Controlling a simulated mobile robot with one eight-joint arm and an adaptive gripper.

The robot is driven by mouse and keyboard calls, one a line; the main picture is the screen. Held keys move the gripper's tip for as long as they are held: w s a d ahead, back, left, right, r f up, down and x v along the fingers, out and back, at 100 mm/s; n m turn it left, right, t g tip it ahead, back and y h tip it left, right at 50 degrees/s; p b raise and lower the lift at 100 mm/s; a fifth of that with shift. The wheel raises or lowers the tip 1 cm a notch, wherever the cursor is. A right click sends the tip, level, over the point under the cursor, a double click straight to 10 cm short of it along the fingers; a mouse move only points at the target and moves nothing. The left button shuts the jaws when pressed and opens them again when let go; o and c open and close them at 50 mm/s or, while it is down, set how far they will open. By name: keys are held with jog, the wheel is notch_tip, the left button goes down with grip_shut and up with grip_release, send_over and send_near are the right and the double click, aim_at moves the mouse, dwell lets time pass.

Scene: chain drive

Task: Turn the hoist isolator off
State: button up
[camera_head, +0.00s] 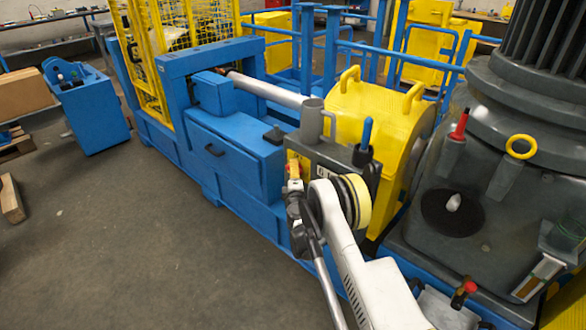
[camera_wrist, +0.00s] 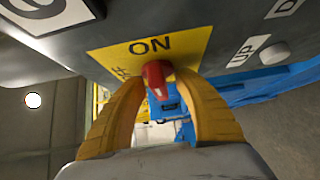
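The hoist isolator shows in the wrist view as a red handle (camera_wrist: 157,80) on a yellow plate (camera_wrist: 125,55) marked ON. More lettering on the plate, to the left, is mostly covered by a finger. My gripper (camera_wrist: 160,84) has its two yellow fingers on either side of the red handle, and both tips appear to touch it. The plate is on a dark grey control box (camera_head: 335,165), in the middle of the head view. There my arm reaches the box's left side, and the handle is too small to make out clearly.
A white label UP (camera_wrist: 248,50) and a pale round button (camera_wrist: 273,53) are right of the plate. A grey cup-like part (camera_head: 312,120) and a blue-handled lever (camera_head: 366,135) stand on the box. A yellow guard (camera_head: 375,115) is behind. Open floor (camera_head: 130,240) is at left.

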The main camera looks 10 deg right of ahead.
jog(key=shift+s, duration=0.1)
grip_shut()
jog(key=shift+r+n+g, duration=0.1)
jog(key=shift+n+g, duration=0.2)
jog(key=shift+r+n+g+p, duration=0.1)
jog(key=shift+n+g+p, duration=0.65)
jog(key=shift+n+g, duration=0.35)
jog(key=n+g+h+p, duration=0.1)
jog(key=n+g, duration=0.1)
jog(key=g, duration=0.2)
jog(key=shift+n, duration=0.3)
jog(key=n+g+h, duration=0.1)
jog(key=n+g, duration=0.1)
jog(key=g, duration=0.1)
jog(key=shift+h, duration=0.4)
jog(key=shift+f+n+g+h+b, duration=0.2)
jog(key=shift+n+g+h+b, duration=0.2)
jog(key=shift+n+g+h, duration=0.65)
jog(key=shift+m+g, duration=0.25)
jog(key=shift+g, duration=0.1)
